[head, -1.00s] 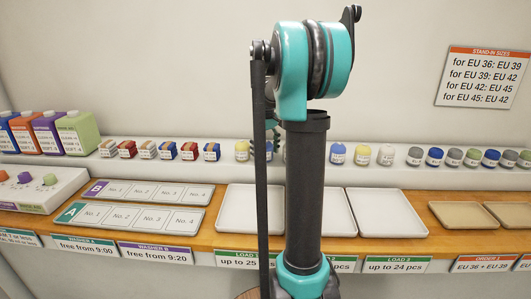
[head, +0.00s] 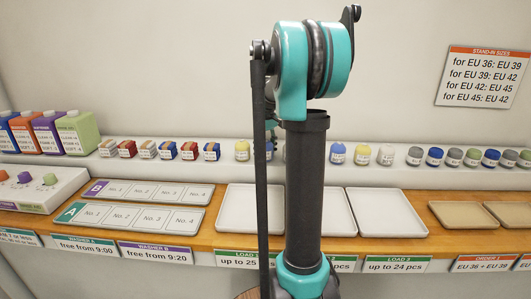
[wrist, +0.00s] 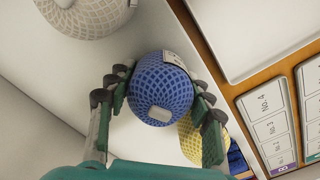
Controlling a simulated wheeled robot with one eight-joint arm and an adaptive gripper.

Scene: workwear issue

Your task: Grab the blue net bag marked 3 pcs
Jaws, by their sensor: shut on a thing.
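A round blue net bag (wrist: 158,85) with a woven mesh surface sits between the fingers of my gripper (wrist: 163,92) in the wrist view. The fingers are closed against it from both sides. A white label shows edge-on at its upper right and a pale tab faces the camera; no count can be read on either. In the head view my arm hides most of the gripper and this bag. Another blue net bag (head: 338,153) with a small white label stands on the shelf right of my arm; its print is too small to read.
A yellow net bag (wrist: 192,138) is close beside the held bag, partly behind my finger. A white net bag (wrist: 88,14) is at the upper left. White trays (head: 386,213) lie on the wooden counter below the shelf (head: 400,178).

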